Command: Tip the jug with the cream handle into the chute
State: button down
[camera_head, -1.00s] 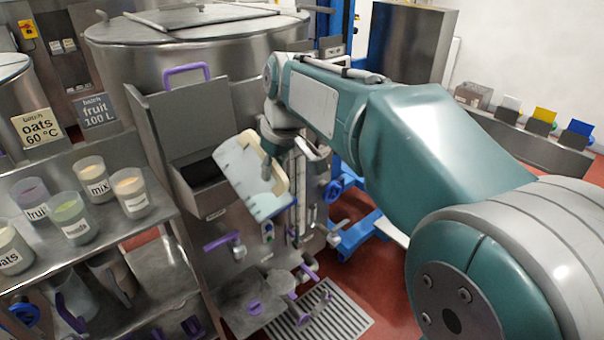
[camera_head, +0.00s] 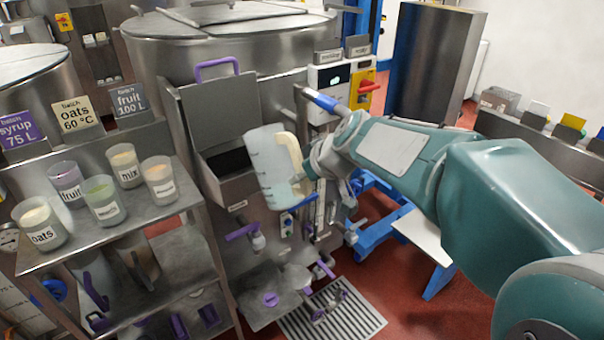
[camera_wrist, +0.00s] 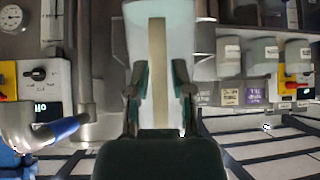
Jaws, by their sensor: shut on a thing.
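The translucent jug with the cream handle (camera_head: 267,165) is in the air just right of the chute, close to upright with a slight lean. Its cream handle (camera_head: 293,154) faces right, toward my arm. My gripper (camera_head: 307,168) is shut on the handle. In the wrist view the handle is a cream strip (camera_wrist: 157,50) between the two fingers, with the pale jug (camera_wrist: 178,30) behind it. The chute (camera_head: 238,190) is a steel box on the machine front with a dark opening and its lid raised. I cannot tell what is inside the jug.
A steel rack (camera_head: 185,205) with several labelled cups stands at left. A large steel vat (camera_head: 190,65) rises behind the chute. A control box with a red switch (camera_head: 367,87) and a blue-gripped handle (camera_head: 325,102) are near my arm. A floor grate (camera_head: 335,315) lies below.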

aim_at(299, 157)
jog(key=shift+w+a+r+t+y, duration=0.1)
jog(key=shift+w+r+t+y, duration=0.15)
jog(key=shift+t+y, duration=0.45)
jog(key=shift+w+a+r+t+y, duration=0.4)
jog(key=shift+a+r+t+y, duration=0.1)
jog(key=shift+r+t, duration=0.15)
jog(key=shift+w+a+r+t+y, duration=0.1)
jog(key=shift+w+r+t+y, duration=0.1)
jog(key=shift+r+t, duration=0.2)
jog(key=shift+w+a+r+t+y, duration=0.1)
jog(key=shift+w+r+t+y, duration=0.05)
jog(key=shift+r+t+y, duration=0.15)
jog(key=v, duration=0.9)
jog(key=shift+s+d+f, duration=0.15)
jog(key=shift+f, duration=0.05)
